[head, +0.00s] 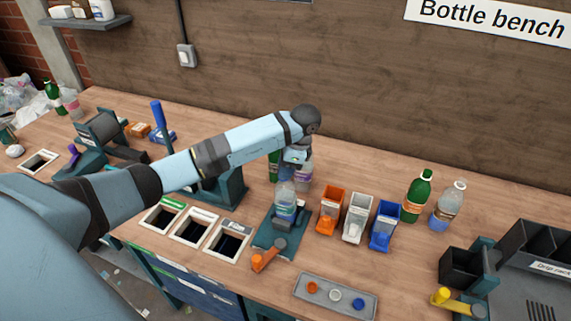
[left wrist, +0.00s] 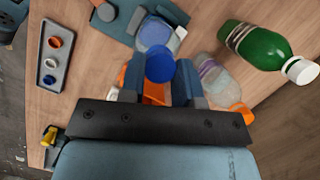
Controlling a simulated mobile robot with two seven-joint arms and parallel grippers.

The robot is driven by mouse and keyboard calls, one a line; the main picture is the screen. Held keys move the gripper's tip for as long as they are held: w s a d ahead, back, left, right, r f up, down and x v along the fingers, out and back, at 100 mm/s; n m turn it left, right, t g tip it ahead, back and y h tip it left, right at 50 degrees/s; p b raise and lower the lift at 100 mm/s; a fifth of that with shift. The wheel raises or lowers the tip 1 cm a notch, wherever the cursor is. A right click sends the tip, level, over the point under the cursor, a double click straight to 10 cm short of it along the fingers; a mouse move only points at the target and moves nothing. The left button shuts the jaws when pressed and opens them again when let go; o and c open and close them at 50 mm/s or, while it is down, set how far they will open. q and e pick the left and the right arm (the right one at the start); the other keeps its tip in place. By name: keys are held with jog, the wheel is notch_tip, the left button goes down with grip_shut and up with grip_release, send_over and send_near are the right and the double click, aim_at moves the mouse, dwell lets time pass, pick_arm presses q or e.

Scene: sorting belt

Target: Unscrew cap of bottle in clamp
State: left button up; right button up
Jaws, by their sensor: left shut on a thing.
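A clear bottle with bluish contents (head: 285,206) stands upright in the teal clamp (head: 265,238), which has an orange handle (head: 265,259). My left gripper (head: 291,169) is directly above the bottle. In the left wrist view, the left gripper (left wrist: 158,80) is shut on a blue cap (left wrist: 159,65) between its fingers. The bottle (left wrist: 154,33) shows just beyond the cap, with part of the clamp (left wrist: 118,22). I cannot tell whether the cap still touches the bottle's neck. My right gripper is not in view.
Orange (head: 330,207), white (head: 357,215) and blue (head: 384,225) bins stand right of the clamp. A grey tray (head: 347,304) with rings is in front. A green bottle (head: 417,197) and clear bottle (head: 449,206) stand right. More bottles stand close behind my gripper.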

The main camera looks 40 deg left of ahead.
pick_arm(q)
jog(key=shift+r+n+p, duration=0.1)
jog(key=shift+n+p, duration=0.3)
jog(key=shift+p, duration=0.15)
jog(key=n+p, duration=0.2)
jog(key=shift+n+g+h, duration=0.4)
jog(key=shift+d+n+p, duration=0.1)
jog(key=shift+n+p, duration=0.4)
jog(key=shift+p, duration=0.5)
